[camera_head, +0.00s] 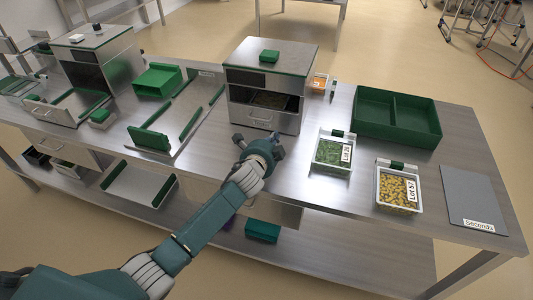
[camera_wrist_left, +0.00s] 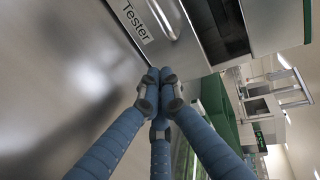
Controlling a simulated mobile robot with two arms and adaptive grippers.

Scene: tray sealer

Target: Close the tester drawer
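The tester (camera_head: 270,58) is a steel box with a green-edged top, at the middle of the bench. Its drawer front (camera_head: 245,119) has a bar handle, and a dark gap shows above and behind it. I cannot tell exactly how far the drawer is out. In the left wrist view, the "Tester" label (camera_wrist_left: 130,22) and the handle (camera_wrist_left: 163,18) lie just beyond my fingertips. My left gripper (camera_head: 258,139) is in front of the drawer front, low over the bench. Its fingertips (camera_wrist_left: 160,78) are together with nothing seen between them. Contact with the drawer is unclear. My right gripper is out of view.
To the right stand a bin of green pieces (camera_head: 333,154), a bin of yellow pieces (camera_head: 398,190), a green divided crate (camera_head: 397,117) and a grey mat (camera_head: 474,200). To the left are a green-railed tray (camera_head: 178,118) and another machine (camera_head: 100,60) with its drawer out.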

